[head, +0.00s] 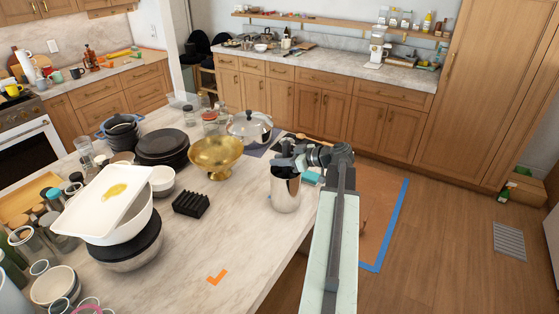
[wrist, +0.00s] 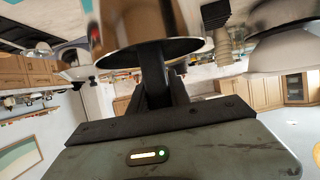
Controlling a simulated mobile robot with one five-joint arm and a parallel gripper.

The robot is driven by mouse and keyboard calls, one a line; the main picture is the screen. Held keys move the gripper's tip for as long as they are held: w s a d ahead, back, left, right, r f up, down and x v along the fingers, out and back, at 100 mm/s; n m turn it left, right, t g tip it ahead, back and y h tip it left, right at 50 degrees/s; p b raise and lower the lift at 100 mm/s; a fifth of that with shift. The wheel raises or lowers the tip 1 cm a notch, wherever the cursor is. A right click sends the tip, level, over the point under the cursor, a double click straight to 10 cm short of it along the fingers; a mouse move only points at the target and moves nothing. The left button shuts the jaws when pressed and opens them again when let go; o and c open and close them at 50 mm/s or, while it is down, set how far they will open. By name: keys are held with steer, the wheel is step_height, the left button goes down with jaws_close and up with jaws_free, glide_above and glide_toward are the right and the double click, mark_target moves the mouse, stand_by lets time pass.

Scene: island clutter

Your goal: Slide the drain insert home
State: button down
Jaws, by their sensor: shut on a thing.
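A shiny steel cylinder (head: 286,192) stands upright near the island's right edge. My gripper (head: 285,164) is at its top, with the arm reaching in from the right. In the wrist view, the steel cylinder (wrist: 138,18) shows upside down, its rim around a dark round face. My gripper (wrist: 155,85) is shut on a dark upright piece, probably the drain insert (wrist: 150,58), which meets that dark face. I cannot tell where the fingers end and the piece begins, nor how deep it sits in the cylinder.
A black slotted block (head: 191,205), a brass bowl (head: 216,158) and a domed steel lid (head: 250,127) stand left of the cylinder. Stacked bowls and a white tray (head: 108,205) crowd the left. The marble island (head: 240,240) is clear in front, around an orange mark (head: 217,277).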

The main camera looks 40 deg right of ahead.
steer(key=shift+f+b, duration=0.6)
steer(key=shift+f, duration=0.1)
steer(key=c, duration=1.1)
jaws_free()
steer(key=shift+r, duration=0.1)
steer(key=p+v, duration=0.3)
steer(key=v, duration=0.4)
steer(key=shift+a, duration=0.1)
steer(key=shift+s+r, duration=0.1)
steer(key=shift+s, duration=0.35)
